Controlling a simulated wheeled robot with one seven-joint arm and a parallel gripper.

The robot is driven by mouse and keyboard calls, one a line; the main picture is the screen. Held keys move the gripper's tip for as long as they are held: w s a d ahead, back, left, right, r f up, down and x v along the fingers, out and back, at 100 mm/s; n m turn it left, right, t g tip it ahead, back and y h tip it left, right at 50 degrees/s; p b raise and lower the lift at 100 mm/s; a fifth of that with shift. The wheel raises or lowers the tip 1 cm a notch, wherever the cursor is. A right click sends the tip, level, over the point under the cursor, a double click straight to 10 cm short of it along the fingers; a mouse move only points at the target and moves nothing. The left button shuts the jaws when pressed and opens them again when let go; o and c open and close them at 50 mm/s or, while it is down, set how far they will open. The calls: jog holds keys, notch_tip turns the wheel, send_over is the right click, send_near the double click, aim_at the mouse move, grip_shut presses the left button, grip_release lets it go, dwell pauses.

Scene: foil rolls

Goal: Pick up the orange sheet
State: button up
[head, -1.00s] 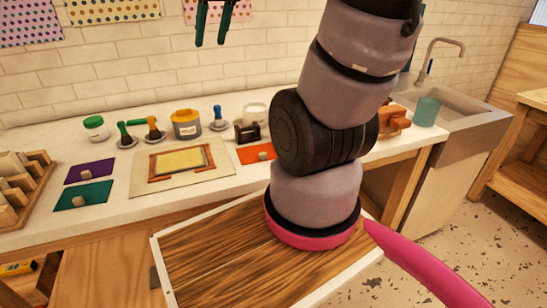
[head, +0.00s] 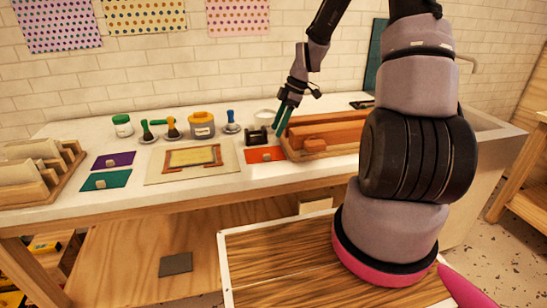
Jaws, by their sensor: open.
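The orange sheet (head: 260,157) lies flat near the front edge of the white counter (head: 210,190), right of a framed screen. A small pale knob-like piece sits on the sheet. My gripper (head: 280,122) hangs above and slightly right of the sheet, pointing down. Its green fingers are empty and apart from the sheet. The exact gap above the counter is hard to judge.
A wooden tray with reddish-brown blocks (head: 325,130) stands right of the sheet, close to my gripper. A dark stamp-like object (head: 257,136) stands behind the sheet. A purple sheet (head: 113,160), a green sheet (head: 105,180) and the framed screen (head: 193,158) lie left.

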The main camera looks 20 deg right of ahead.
aim_at(267, 154)
jog(key=x, duration=1)
jog(key=shift+s+d, duration=0.1)
jog(key=shift+s, duration=0.15)
grip_shut()
